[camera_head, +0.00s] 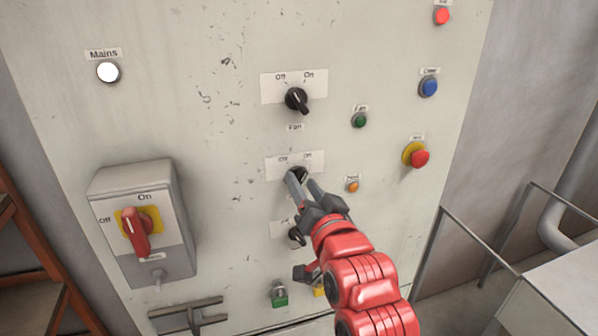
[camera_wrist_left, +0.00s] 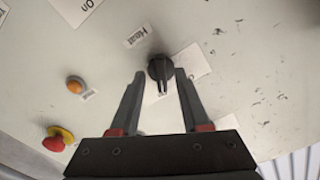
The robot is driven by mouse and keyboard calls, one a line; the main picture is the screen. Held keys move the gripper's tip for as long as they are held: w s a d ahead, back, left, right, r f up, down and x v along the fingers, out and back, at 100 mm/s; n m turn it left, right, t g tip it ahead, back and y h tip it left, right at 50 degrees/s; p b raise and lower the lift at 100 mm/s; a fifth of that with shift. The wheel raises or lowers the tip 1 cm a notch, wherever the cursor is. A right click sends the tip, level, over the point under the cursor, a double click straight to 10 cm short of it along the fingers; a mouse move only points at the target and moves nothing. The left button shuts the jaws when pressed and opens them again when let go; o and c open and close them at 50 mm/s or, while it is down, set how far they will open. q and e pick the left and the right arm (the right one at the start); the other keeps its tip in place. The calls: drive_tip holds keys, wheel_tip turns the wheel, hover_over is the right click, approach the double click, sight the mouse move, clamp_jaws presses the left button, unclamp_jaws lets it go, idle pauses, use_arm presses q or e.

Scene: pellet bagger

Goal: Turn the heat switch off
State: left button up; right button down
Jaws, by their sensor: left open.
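The heat switch (camera_head: 300,172) is a black rotary knob on the grey panel, below an Off/On plate (camera_head: 312,158). My left gripper (camera_head: 300,180) is at this knob and covers most of it. In the left wrist view, the knob (camera_wrist_left: 160,68) sits just beyond and between the two open fingertips of the left gripper (camera_wrist_left: 160,78), beside a label reading Heat (camera_wrist_left: 136,37). The fingers are apart and I see no grip on the knob. Which setting it points to is hard to tell. My right gripper is not in view.
Above is a similar black switch (camera_head: 297,100), and below is another (camera_head: 297,236), partly hidden by my arm. An orange lamp (camera_head: 352,186) and a red-yellow stop button (camera_head: 417,156) are to the right. The red mains handle (camera_head: 135,232) is at left. Railings (camera_head: 480,245) stand at right.

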use_arm(q)
drive_tip(key=shift+s+r, duration=0.1)
drive_tip(key=shift+s, duration=0.1)
drive_tip(key=shift+c, duration=0.3)
clamp_jaws()
drive_tip(key=shift+f+b, duration=0.2)
drive_tip(key=shift+b, duration=0.55)
drive_tip(key=shift+a+r+n+b, duration=0.1)
drive_tip(key=shift+n+b, duration=2.85)
drive_tip(key=shift+b, duration=2.15)
drive_tip(key=shift+a+n+b, duration=0.1)
drive_tip(key=shift+n+b, duration=2.85)
drive_tip(key=shift+b, duration=2.1)
drive_tip(key=shift+r, duration=0.1)
